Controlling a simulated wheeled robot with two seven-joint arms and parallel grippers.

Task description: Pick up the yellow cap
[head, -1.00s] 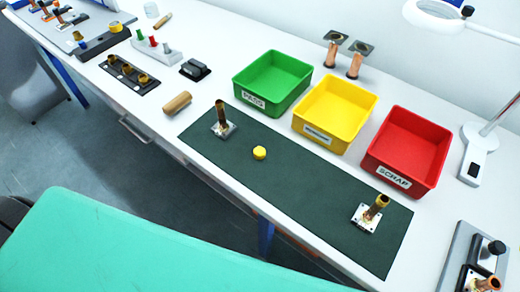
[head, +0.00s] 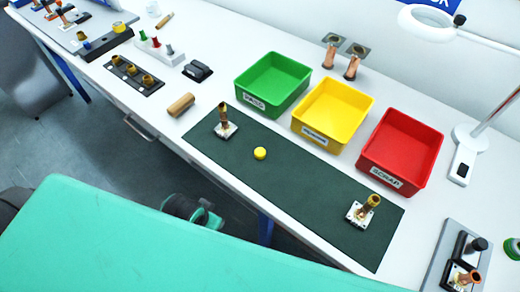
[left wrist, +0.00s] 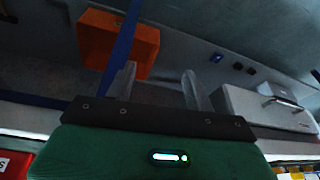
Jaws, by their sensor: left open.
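The yellow cap (head: 260,153) lies on the dark green mat (head: 300,185) on the table, to the right of and nearer than an upright brass tube on a square base (head: 226,122). Nothing touches the cap. My left gripper (left wrist: 160,82) shows in the left wrist view with its two pale fingers apart and nothing between them. It is away from the cap, which that view does not show. In the head view a dark and teal part, probably of my left arm, shows low beside the table's front edge. My right gripper is not in view.
Green (head: 272,84), yellow (head: 332,112) and red (head: 400,150) bins stand behind the mat. A second tube on a base (head: 364,211) stands at the mat's right end. The left wrist view shows an orange box (left wrist: 117,42) and a white drawer unit (left wrist: 268,112).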

